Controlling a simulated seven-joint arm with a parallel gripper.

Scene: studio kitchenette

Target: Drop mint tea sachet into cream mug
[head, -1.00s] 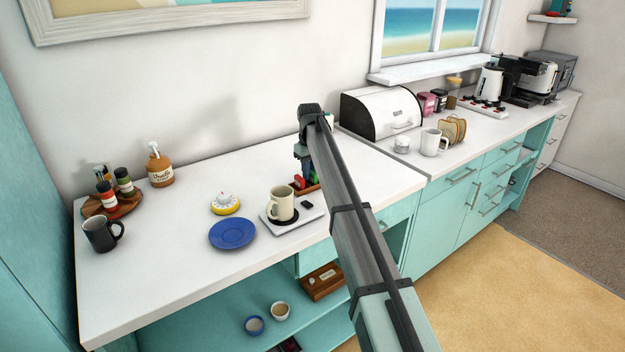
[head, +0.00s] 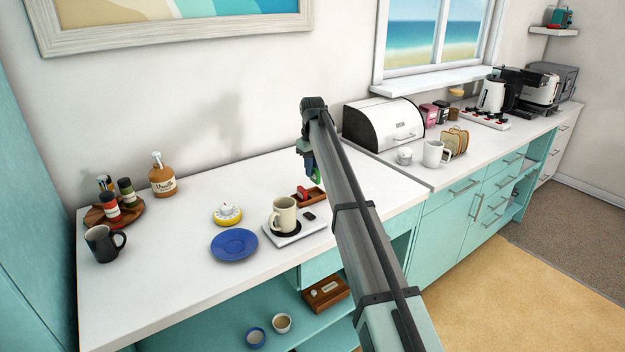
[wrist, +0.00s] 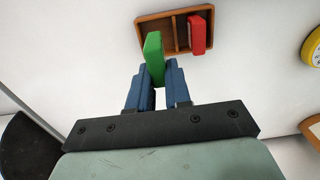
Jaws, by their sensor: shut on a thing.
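My gripper (wrist: 160,82) is shut on a green sachet (wrist: 153,52), which also shows as a small green patch below the gripper in the head view (head: 317,175). The sachet is held above the counter, close to a wooden tray (wrist: 161,38). A red sachet (wrist: 197,34) stands in one compartment of the tray; it also shows in the head view (head: 303,193). The cream mug (head: 284,215) stands upright on a black round pad on a white device, in front and left of my gripper. The inside of the mug is hard to see.
A blue plate (head: 234,244) and a yellow timer (head: 227,214) lie left of the mug. A black mug (head: 102,243) and a bottle (head: 163,177) are farther left. A bread box (head: 384,123) stands behind on the right. The counter between the bottle and tray is clear.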

